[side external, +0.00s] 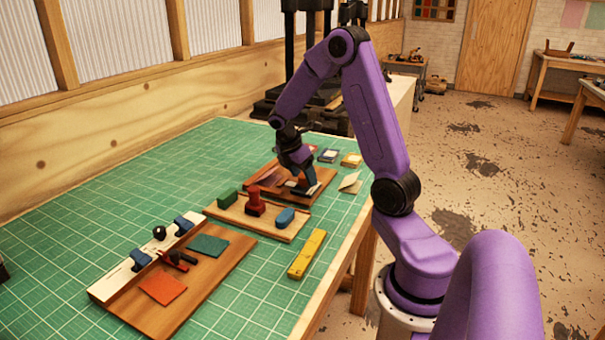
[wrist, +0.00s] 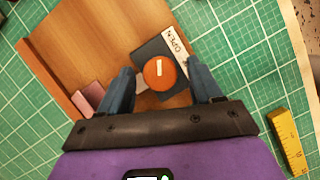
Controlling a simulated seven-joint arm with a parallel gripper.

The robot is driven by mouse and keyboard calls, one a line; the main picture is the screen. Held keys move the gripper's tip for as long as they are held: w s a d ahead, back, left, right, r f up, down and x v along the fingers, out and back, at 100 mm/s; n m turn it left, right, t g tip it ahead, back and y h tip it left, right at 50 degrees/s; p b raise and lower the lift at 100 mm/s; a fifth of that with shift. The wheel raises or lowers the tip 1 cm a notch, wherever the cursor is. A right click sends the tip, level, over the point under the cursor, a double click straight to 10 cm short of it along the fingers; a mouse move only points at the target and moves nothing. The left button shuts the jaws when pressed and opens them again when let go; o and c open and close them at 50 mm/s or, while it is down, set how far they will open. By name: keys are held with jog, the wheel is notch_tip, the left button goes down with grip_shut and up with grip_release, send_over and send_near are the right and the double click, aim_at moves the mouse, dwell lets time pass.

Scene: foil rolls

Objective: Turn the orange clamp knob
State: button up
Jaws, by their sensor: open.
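The orange clamp knob (wrist: 159,73) is round with a pale bar mark on top, and sits on a dark plate (wrist: 150,50) beside a white label reading "OPEN" (wrist: 176,42). My gripper (wrist: 163,78) is open, with one blue-grey finger on each side of the knob in the wrist view; I cannot tell whether either finger touches it. In the side external view my gripper (side external: 305,188) is low over the far wooden board (side external: 270,176), and the knob is mostly hidden by it.
A pink piece (wrist: 88,97) lies on the same board. Nearer are a board with red (side external: 255,201), green and blue blocks, a yellow ruler-like bar (side external: 307,253), and a larger board (side external: 215,270) with clamps. Small cards (side external: 350,182) lie right of my gripper. The green mat (side external: 130,185) at left is clear.

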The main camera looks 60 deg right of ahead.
jog(key=c, duration=1.1)
jog(key=shift+o, duration=0.2)
jog(key=shift+m, duration=0.3)
jog(key=m+g, duration=0.1)
jog(key=m, duration=0.1)
jog(key=m+g+y, duration=0.1)
jog(key=m, duration=0.2)
jog(key=shift+w+d, duration=0.1)
jog(key=shift+w, duration=0.05)
jog(key=m+y, duration=0.1)
jog(key=m, duration=0.2)
jog(key=m+g+y, duration=0.1)
jog(key=m, duration=0.2)
jog(key=shift+d+m, duration=0.2)
jog(key=shift+m, duration=0.1)
jog(key=m+y, duration=0.1)
jog(key=m, duration=0.2)
jog(key=m+y, duration=0.2)
jog(key=m, duration=0.1)
jog(key=shift+d, duration=0.15)
jog(key=m+t, duration=0.1)
jog(key=m, duration=0.2)
jog(key=m+y, duration=0.1)
jog(key=m, duration=0.1)
jog(key=shift+d+m+t, duration=0.1)
jog(key=shift+m+t, duration=0.3)
jog(key=shift+y, duration=0.3)
